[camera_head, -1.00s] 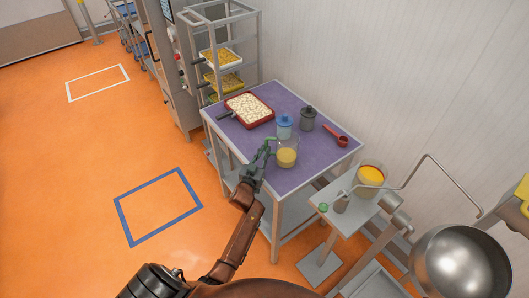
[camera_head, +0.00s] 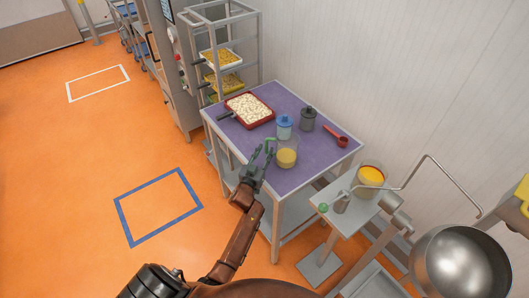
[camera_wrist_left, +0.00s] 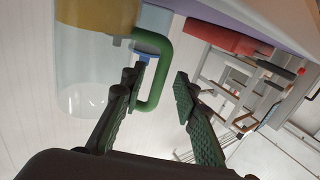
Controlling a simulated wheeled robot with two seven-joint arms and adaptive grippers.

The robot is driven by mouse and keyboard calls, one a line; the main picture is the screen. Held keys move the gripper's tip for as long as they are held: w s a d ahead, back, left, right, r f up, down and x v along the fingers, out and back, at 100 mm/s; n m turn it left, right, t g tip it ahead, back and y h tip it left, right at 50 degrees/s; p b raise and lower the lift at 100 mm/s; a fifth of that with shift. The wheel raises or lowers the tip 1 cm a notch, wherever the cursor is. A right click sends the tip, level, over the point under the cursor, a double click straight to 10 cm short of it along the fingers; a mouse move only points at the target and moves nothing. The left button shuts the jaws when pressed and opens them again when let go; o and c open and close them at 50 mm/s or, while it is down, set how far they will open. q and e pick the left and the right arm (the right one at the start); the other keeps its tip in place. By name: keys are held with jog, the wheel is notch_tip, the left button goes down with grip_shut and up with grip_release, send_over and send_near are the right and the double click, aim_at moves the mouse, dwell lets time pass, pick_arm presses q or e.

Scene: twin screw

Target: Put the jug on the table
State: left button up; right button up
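The jug (camera_head: 287,158) is clear, with yellow contents and a green handle, and stands upright on the purple-topped table (camera_head: 310,165) near its front edge. In the left wrist view the jug (camera_wrist_left: 82,75) fills the upper left, with its green handle (camera_wrist_left: 160,72) to its right. My left gripper (camera_head: 262,157) is at the handle side of the jug. Its fingers are spread apart in the left wrist view (camera_wrist_left: 157,88), with part of the handle between them and no grip on it. Whether one finger touches the handle I cannot tell. My right gripper is not in view.
A red tray (camera_head: 262,122), a blue-lidded container (camera_head: 285,127), a grey canister (camera_head: 308,119) and a red scoop (camera_head: 337,136) share the table. A smaller stand with a pot of yellow and red contents (camera_head: 370,180) is at the right. The floor at left is clear.

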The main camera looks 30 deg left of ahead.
pick_arm(q)
jog(key=s+d, duration=0.2)
jog(key=s, duration=0.9)
jog(key=shift+s+d, duration=0.15)
jog(key=shift+s, duration=0.15)
jog(key=shift+f, duration=0.1)
dwell(0.9)
